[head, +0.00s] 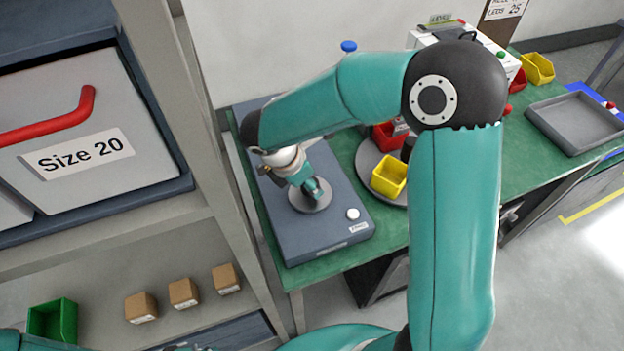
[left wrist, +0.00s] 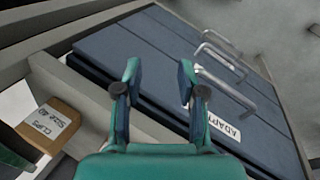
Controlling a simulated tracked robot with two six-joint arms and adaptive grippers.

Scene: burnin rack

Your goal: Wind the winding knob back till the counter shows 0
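A blue-grey machine (head: 330,235) lies on the green bench, with a round grey disc (head: 311,205) on its top and a small white knob (head: 353,214) at its front right corner. My right gripper (head: 314,188) points down over the disc. Its fingers overlap in the picture, so I cannot tell whether they are shut or hold anything. I cannot make out a winding knob under it, and no counter reading is visible. My left gripper (left wrist: 158,78) is open and empty in the left wrist view, facing blue drawers.
The blue drawers (left wrist: 150,50) have metal handles. A carton (left wrist: 50,125) sits beside them. On the bench (head: 400,236) are a yellow bin (head: 389,176), a red bin (head: 384,138) and a grey tray (head: 577,122). A shelf with a "Size 20" drawer (head: 90,110) stands at the left.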

